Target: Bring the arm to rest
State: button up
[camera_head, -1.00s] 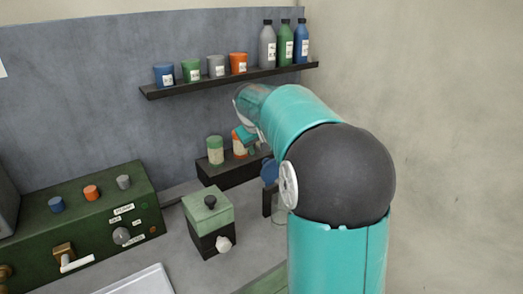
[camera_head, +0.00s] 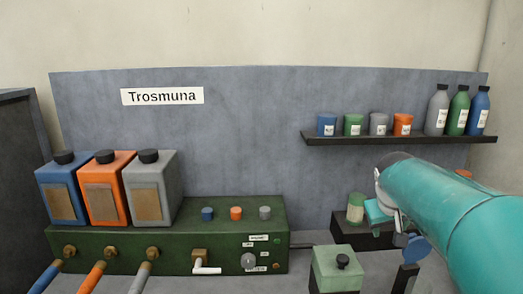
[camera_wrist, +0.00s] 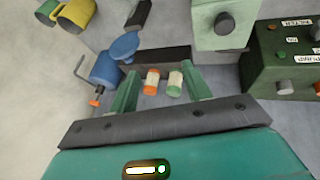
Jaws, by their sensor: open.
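My teal arm (camera_head: 450,215) comes in from the right edge of the head view and reaches toward the shelf side of the bench. My gripper (camera_wrist: 160,80) shows in the wrist view with its two green fingers spread apart and nothing between them held. Beyond the fingers are an orange-and-white roll (camera_wrist: 152,82) and a green-and-white roll (camera_wrist: 174,84), apart from the fingers as far as I can tell. In the head view the arm hides most of the gripper.
A dark shelf (camera_head: 400,139) holds cups and bottles. A green box with a black knob (camera_head: 337,268) stands near the arm. A blue mug-like vessel (camera_wrist: 107,69) is left in the wrist view.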

jog(key=s+a+f+y, duration=0.1)
jog(key=s+a+f, duration=0.2)
jog(key=s+a, duration=0.4)
jog(key=s+a+f+y, duration=0.2)
jog(key=s+a, duration=0.6)
jog(key=s, duration=0.7)
jog(key=shift+f+t+y, duration=0.3)
jog(key=shift+f+t, duration=0.1)
jog(key=shift+f, duration=0.05)
